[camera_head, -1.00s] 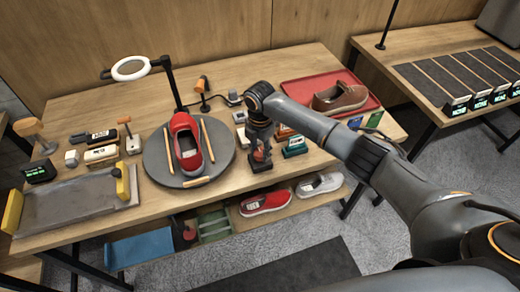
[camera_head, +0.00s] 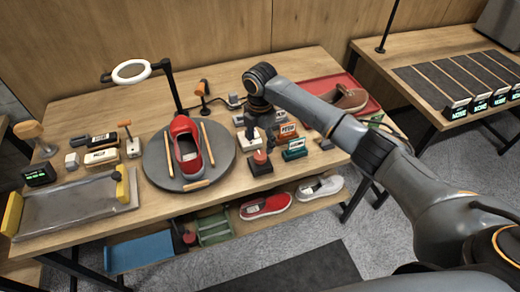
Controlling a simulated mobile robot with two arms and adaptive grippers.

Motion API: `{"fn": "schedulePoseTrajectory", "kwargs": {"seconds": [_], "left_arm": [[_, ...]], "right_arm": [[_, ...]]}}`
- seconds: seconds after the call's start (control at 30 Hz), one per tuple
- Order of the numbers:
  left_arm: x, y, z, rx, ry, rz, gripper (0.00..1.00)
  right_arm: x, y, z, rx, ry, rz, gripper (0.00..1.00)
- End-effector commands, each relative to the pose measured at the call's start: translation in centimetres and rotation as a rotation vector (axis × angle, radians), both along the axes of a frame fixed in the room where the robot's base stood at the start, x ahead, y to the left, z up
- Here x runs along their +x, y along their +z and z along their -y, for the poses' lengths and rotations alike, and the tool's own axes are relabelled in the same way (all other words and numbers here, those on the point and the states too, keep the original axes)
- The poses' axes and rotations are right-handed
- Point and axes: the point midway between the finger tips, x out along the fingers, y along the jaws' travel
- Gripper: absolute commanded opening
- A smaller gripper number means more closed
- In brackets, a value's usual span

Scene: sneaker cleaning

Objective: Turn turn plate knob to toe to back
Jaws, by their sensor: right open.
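A round grey turn plate (camera_head: 218,155) stands on the wooden table, with a red sneaker (camera_head: 182,128) on it. The sneaker's closed red end points to the back and its opening is nearer the front. A red round knob (camera_head: 260,157) on a black base sits right of the plate. I take it for the turn plate knob. My right gripper (camera_head: 261,140) is open, pointing down just above and behind the knob. It looks apart from the knob, though the exact gap is hard to tell. My left gripper is not in view.
A ring lamp (camera_head: 131,71) stands behind the plate. Small labelled blocks, including a green one (camera_head: 295,150), stand close right of the gripper. A red tray (camera_head: 319,86) with a brown shoe (camera_head: 347,98) is at the back right. A grey tray (camera_head: 75,208) lies front left.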

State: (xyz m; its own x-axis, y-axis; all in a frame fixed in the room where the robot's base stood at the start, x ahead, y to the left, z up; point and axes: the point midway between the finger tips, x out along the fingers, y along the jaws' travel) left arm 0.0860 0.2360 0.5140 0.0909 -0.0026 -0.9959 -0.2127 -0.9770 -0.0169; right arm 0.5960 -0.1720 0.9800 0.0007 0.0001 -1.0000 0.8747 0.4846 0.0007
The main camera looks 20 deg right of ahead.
Motion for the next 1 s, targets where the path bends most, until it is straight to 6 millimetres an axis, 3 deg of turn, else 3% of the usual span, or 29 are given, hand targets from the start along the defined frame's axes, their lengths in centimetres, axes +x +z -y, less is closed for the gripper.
{"fn": "schedulePoseTrajectory", "kwargs": {"seconds": [0.1,0.33,0.87,1.0], "left_arm": [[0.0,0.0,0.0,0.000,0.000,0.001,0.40],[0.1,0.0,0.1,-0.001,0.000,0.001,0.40],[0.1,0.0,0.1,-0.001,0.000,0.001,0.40],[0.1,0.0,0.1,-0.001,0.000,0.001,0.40]], "right_arm": [[0.1,2.6,0.0,0.001,0.000,0.004,0.62],[0.0,5.3,0.0,0.000,0.000,0.001,0.62],[0.0,5.7,0.0,0.000,-0.001,0.000,0.62],[-0.6,4.8,-0.5,0.008,-0.013,-0.001,0.62]]}}
